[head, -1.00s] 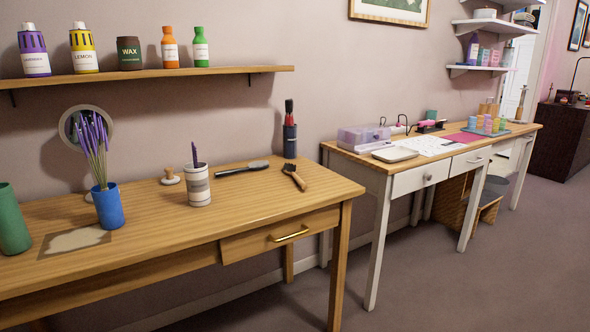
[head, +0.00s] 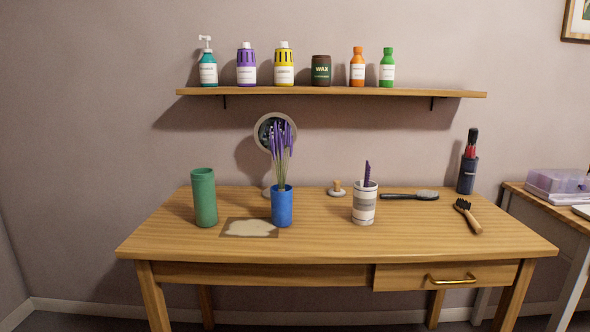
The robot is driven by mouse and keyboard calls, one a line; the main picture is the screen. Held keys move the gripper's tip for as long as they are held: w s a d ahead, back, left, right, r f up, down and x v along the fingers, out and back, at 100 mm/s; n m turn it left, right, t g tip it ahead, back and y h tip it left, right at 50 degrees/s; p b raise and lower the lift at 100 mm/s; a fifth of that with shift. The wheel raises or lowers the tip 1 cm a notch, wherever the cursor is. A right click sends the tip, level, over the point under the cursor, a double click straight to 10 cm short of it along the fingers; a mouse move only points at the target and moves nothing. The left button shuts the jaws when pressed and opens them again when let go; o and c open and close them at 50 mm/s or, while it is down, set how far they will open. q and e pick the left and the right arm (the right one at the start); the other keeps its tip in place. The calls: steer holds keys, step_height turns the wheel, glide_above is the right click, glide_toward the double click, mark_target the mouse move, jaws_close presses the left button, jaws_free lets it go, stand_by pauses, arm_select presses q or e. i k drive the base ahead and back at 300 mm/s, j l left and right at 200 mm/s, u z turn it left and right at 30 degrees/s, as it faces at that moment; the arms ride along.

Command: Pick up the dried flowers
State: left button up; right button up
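The dried flowers (head: 282,150) are a bunch of purple lavender-like stems. They stand upright in a blue cup (head: 282,207) on the wooden table (head: 330,241), left of the table's middle. A round mirror (head: 262,132) on a stand is right behind the stems and partly hidden by them. Neither of my grippers is in view.
A green cylinder (head: 204,198) stands left of the blue cup, with a flat mat (head: 250,228) between them. A striped cup (head: 364,204) with a purple comb is to the right. Brushes (head: 410,196) lie further right. A shelf (head: 330,92) with bottles hangs above.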

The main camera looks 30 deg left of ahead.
mark_target(278, 139)
steer(key=i+l+u, duration=0.15)
steer(key=i, duration=0.35)
steer(key=i+l+u, duration=0.15)
steer(key=i, duration=0.3)
